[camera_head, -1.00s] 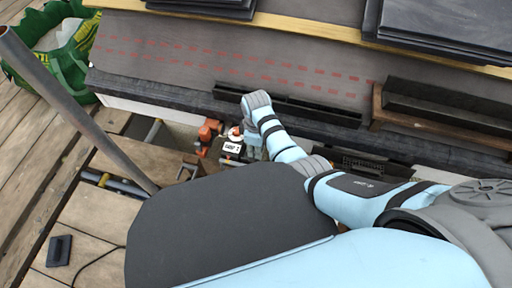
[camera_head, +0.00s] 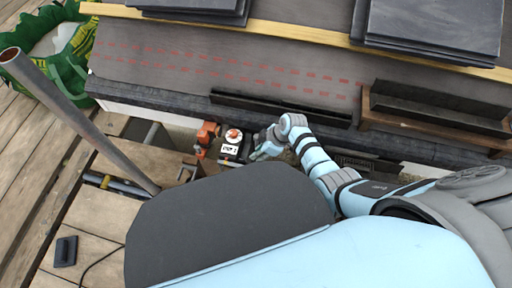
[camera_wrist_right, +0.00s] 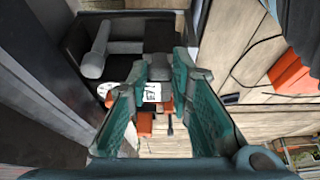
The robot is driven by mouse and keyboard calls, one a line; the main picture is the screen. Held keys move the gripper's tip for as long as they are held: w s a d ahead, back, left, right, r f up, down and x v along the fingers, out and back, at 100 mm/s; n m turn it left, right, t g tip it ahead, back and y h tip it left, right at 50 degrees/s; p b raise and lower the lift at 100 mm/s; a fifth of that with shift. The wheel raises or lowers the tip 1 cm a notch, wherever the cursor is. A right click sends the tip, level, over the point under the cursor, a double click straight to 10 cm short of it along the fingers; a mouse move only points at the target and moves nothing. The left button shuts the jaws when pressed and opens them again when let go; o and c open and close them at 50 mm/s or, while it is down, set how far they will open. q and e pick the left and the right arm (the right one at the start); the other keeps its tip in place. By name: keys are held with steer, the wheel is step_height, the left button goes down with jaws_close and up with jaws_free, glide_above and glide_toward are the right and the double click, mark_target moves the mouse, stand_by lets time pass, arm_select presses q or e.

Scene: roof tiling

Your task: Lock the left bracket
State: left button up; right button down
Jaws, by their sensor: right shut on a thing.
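An orange clamp-like bracket (camera_head: 207,134) sits below the roof edge in the head view. Beside it are a white disc with an orange knob (camera_head: 233,135) and a black block with a white label (camera_head: 229,149). My right gripper (camera_head: 258,150) is just right of the label. In the right wrist view, the gripper (camera_wrist_right: 160,72) has its teal fingers around a small grey part between the tips. The label (camera_wrist_right: 152,92) and orange pieces (camera_wrist_right: 146,123) show beyond and between the fingers. What the grey part belongs to is unclear. My left gripper is out of view.
Dark slates (camera_head: 430,35) are stacked on the roof, with a wooden batten (camera_head: 290,33) below them. A wooden tray (camera_head: 367,105) holds a dark bar. A grey pole (camera_head: 75,115) rises at left, near a green bag (camera_head: 45,75). Wooden planks (camera_head: 30,150) lie lower left.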

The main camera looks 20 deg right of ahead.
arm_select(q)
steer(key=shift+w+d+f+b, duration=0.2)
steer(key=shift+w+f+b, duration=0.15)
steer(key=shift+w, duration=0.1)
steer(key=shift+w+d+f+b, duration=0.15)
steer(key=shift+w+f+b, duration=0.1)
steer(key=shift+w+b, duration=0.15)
arm_select(e)
steer(key=shift+s+d+f+t+y, duration=0.2)
steer(key=shift+t+y, duration=0.1)
steer(key=shift+y, duration=0.25)
steer(key=shift+s+d+f+t+y, duration=0.1)
steer(key=shift+d+t+y, duration=0.15)
steer(key=shift+y, duration=0.3)
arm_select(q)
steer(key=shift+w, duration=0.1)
arm_select(e)
steer(key=c, duration=1.4)
jaws_free()
steer(key=shift+c, duration=0.2)
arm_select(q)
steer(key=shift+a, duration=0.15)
arm_select(e)
steer(key=shift+r, duration=0.1)
steer(key=v, duration=1.1)
steer(key=shift+s+r, duration=0.2)
steer(key=shift+r, duration=0.15)
steer(key=shift+d, duration=0.1)
